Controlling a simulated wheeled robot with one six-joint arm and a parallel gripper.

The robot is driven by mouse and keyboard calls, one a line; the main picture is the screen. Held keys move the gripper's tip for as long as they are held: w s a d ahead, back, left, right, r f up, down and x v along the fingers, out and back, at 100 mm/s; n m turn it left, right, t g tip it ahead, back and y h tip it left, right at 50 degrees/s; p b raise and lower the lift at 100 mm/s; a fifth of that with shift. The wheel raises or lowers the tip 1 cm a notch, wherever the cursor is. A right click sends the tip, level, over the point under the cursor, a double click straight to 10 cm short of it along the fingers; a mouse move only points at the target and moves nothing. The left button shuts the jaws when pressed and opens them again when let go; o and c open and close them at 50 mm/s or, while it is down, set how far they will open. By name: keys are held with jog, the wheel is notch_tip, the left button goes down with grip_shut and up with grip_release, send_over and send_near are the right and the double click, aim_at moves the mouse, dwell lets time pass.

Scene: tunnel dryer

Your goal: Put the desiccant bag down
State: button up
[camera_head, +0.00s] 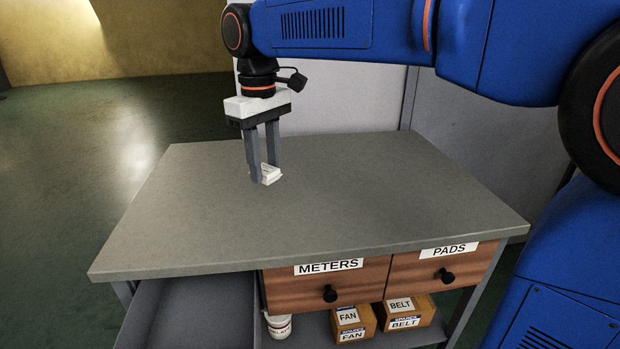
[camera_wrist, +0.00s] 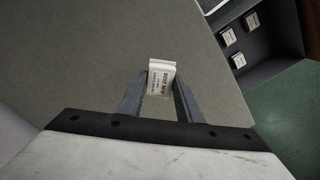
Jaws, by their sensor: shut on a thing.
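The desiccant bag (camera_head: 269,174) is a small white packet with dark print. It is between the fingers of my gripper (camera_head: 264,176), low at the grey tabletop, towards its back left part. In the wrist view the bag (camera_wrist: 160,80) sits between the two fingertips of my gripper (camera_wrist: 160,92), with its printed side partly visible. My gripper is shut on it. I cannot tell whether the bag touches the tabletop.
The grey tabletop (camera_head: 330,205) is otherwise clear. An open drawer (camera_head: 190,310) is at the front left; the wrist view shows several white packets (camera_wrist: 228,36) in it. Drawers marked METERS (camera_head: 300,285) and PADS (camera_head: 412,272) are shut. FAN (camera_head: 352,322) and BELT (camera_head: 405,312) boxes stand below.

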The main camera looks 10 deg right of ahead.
aim_at(270, 215)
jog(key=shift+d+f, duration=0.1)
jog(key=shift+f, duration=4.7)
jog(key=shift+f, duration=0.1)
jog(key=o, duration=1)
jog(key=shift+o, duration=0.2)
notch_tip(270, 215, up, 12)
jog(key=shift+r, duration=0.1)
